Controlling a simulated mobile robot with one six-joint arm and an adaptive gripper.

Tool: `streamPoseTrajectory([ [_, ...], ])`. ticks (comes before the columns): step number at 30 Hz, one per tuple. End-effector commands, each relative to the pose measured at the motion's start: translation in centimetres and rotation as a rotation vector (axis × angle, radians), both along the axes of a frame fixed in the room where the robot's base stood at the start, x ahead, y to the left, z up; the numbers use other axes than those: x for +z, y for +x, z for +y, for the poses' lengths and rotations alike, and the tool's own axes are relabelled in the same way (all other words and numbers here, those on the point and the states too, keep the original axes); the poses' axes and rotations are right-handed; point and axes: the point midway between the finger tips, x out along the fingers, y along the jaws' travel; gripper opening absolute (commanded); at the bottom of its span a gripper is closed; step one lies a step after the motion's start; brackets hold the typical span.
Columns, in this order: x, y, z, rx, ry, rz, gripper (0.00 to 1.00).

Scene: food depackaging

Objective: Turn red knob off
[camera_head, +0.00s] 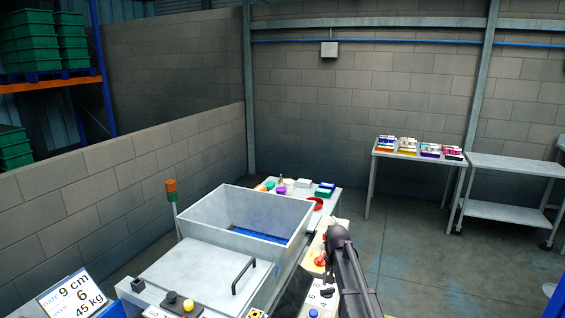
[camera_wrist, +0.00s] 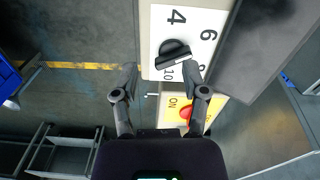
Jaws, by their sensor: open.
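The red knob (camera_wrist: 186,112) sits on a yellow plate marked ON in the wrist view, partly covered by my right finger. In the head view a red knob (camera_head: 320,259) shows on the machine's side panel, just left of my dark arm. My gripper (camera_wrist: 160,72) is open and empty, its fingers spread. In the wrist view, a black dial knob (camera_wrist: 174,52) on a white numbered plate (camera_wrist: 160,20) lies beyond the fingertips, above the red knob. The gap to the panel is hard to judge.
Another table (camera_head: 400,155) and a metal cart (camera_head: 515,165) stand at the back right.

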Motion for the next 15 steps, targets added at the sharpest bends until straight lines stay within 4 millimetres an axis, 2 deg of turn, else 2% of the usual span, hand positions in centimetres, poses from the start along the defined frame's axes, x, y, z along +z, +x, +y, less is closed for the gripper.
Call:
streamPoseTrajectory([
  [1,-0.9,-2.3,0.0,0.015,0.0,0.0,0.57],
  [2,-1.2,-3.1,0.0,0.024,0.0,0.0,0.57],
  [9,-4.3,-12.8,-0.1,0.133,0.0,0.0,0.57],
  [15,-6.4,-19.6,-0.1,0.217,-0.001,0.0,0.57],
])
